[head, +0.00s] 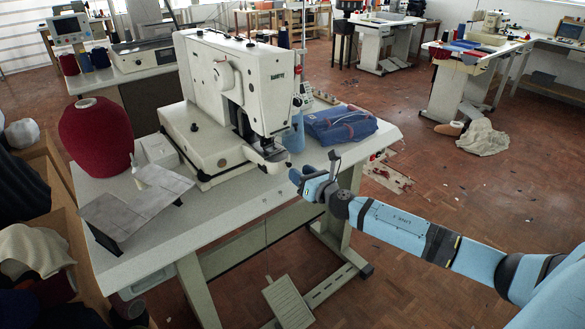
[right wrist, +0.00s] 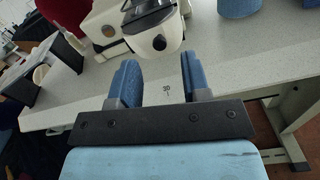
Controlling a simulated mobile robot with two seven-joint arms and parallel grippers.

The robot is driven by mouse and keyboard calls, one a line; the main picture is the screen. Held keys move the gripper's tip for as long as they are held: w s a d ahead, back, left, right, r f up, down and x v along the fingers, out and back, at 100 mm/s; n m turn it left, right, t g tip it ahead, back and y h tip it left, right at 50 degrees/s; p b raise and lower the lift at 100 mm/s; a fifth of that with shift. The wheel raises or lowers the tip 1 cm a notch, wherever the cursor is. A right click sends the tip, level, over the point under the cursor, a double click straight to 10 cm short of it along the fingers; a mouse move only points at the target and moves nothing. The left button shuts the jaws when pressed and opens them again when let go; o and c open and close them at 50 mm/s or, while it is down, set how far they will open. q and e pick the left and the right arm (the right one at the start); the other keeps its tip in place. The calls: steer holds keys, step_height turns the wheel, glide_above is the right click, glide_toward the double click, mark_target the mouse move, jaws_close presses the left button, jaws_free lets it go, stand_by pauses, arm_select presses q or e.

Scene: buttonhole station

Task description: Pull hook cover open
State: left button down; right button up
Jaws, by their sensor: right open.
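The white buttonhole machine (head: 235,85) stands on the grey-white table. The hook cover seems to be the rounded white front end of its lower arm (head: 268,157), under the sewing head. This rounded end also shows at the top of the right wrist view (right wrist: 154,44), with a dark plate on top and a small dark round spot. I see no clear gap at it. My right gripper (head: 304,180) is in front of and to the right of this end, apart from it. In the right wrist view its blue fingers (right wrist: 158,82) are spread, with nothing held. My left gripper is not in view.
On the table (head: 240,195) are a red yarn cone (head: 95,137), a grey angled panel (head: 140,205), a blue folded bundle (head: 340,124) and a light blue object (head: 293,137) beside the machine. A pedal (head: 288,302) is below. Open floor lies to the right.

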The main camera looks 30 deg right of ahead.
mark_target(282, 167)
steer(key=shift+w+a, duration=0.15)
steer(key=shift+w, duration=1.9)
steer(key=shift+c, duration=0.3)
jaws_close()
